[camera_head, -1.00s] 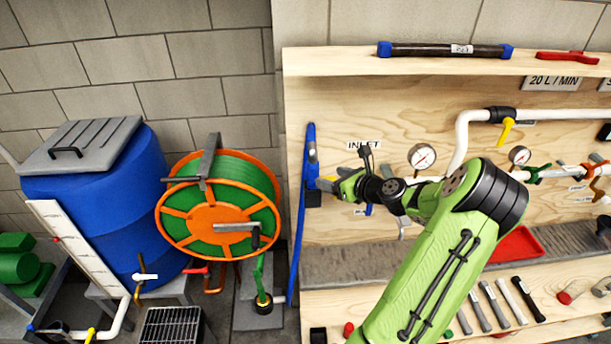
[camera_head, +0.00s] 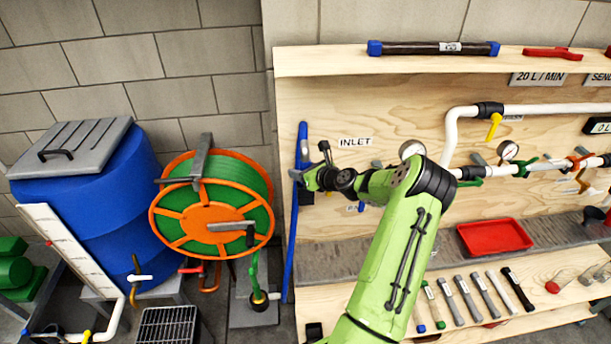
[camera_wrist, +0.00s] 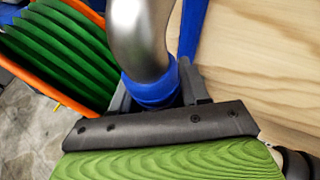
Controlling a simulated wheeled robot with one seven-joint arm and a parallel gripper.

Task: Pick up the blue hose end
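A long blue hose (camera_head: 290,245) hangs upright along the left edge of the wooden board. My gripper (camera_head: 297,175) is at its upper part, by the fitting there. In the wrist view a bent silver pipe (camera_wrist: 142,35) ends in a blue collar (camera_wrist: 152,90). My gripper's fingers (camera_wrist: 158,88) stand on either side of this collar, close to it. Whether they press on it cannot be made out. More blue (camera_wrist: 195,25) shows behind the pipe. The lower side of the collar is hidden by my gripper.
An orange and green hose reel (camera_head: 215,205) stands just left of the hose, with a blue barrel (camera_head: 95,215) beyond. The board (camera_head: 340,80) carries white pipes (camera_head: 452,135), gauges and an INLET label right of my gripper. A red tray (camera_head: 495,237) lies on the lower shelf.

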